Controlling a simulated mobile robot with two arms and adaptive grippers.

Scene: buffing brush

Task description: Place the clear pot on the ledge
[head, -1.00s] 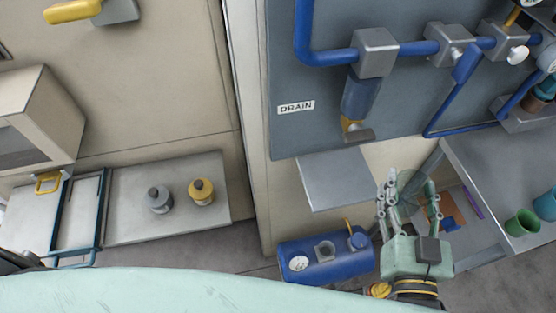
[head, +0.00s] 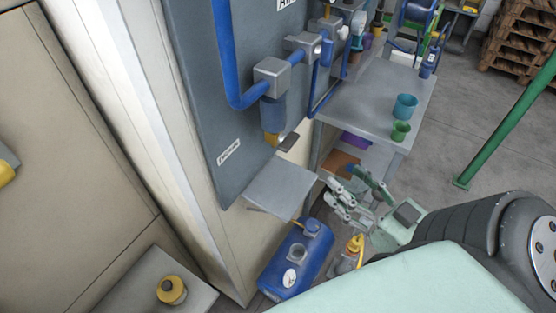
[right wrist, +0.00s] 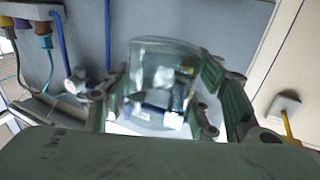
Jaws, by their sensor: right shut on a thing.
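The clear pot (right wrist: 165,75) is see-through and sits between the fingers of my right gripper (head: 354,192) in the right wrist view. My right gripper is shut on it, with a finger on each side. In the head view the pot is hard to make out among the fingers. My left gripper is not in view.
A blue tank (head: 297,258) stands below the ledge. A yellow-capped bottle (head: 355,248) is near my right gripper. A grey bench (head: 365,100) behind holds a teal cup (head: 404,106) and a green cup (head: 400,131). The ledge's top looks bare.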

